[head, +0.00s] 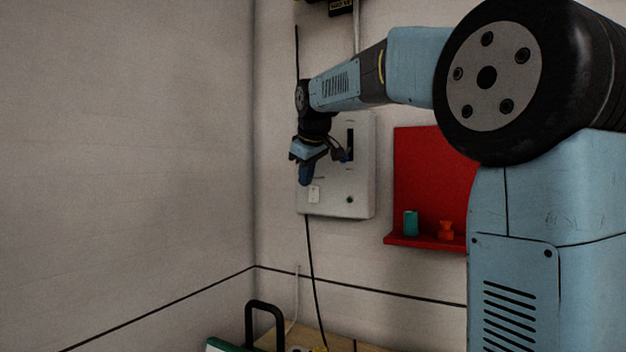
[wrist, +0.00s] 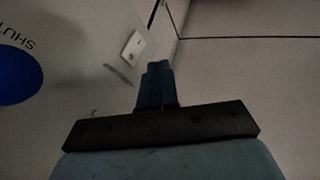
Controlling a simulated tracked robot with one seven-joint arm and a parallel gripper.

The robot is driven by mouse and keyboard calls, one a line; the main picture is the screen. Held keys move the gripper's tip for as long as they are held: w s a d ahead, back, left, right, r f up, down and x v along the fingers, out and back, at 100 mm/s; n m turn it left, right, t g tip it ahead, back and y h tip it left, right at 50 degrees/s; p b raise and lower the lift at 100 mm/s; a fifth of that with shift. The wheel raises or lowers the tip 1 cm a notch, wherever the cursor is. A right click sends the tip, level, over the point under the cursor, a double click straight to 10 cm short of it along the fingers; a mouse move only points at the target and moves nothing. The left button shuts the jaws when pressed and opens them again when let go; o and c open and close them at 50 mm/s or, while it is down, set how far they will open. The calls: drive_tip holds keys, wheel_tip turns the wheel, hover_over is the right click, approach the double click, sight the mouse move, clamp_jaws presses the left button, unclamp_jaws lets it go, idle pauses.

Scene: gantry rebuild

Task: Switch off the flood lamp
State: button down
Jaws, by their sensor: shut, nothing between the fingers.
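A pale control box (head: 335,208) hangs on the wall near the corner. A small white switch plate (head: 313,194) sits low on its left front; it also shows in the wrist view (wrist: 132,46). My gripper (head: 305,180) is shut and empty, pointing down in front of the box's left part, just above the switch plate in the head view. In the wrist view its closed blue fingers (wrist: 157,82) are beside and below the switch plate, apparently apart from it. The switch's position is too small to read. No flood lamp can be clearly identified.
A red shelf (head: 425,242) with a teal cylinder (head: 411,223) and an orange object (head: 446,230) is to the right.

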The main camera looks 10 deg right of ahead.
drive_tip(key=w+d+v, duration=0.1)
drive_tip(key=v, duration=0.8)
drive_tip(key=shift+r, duration=0.45)
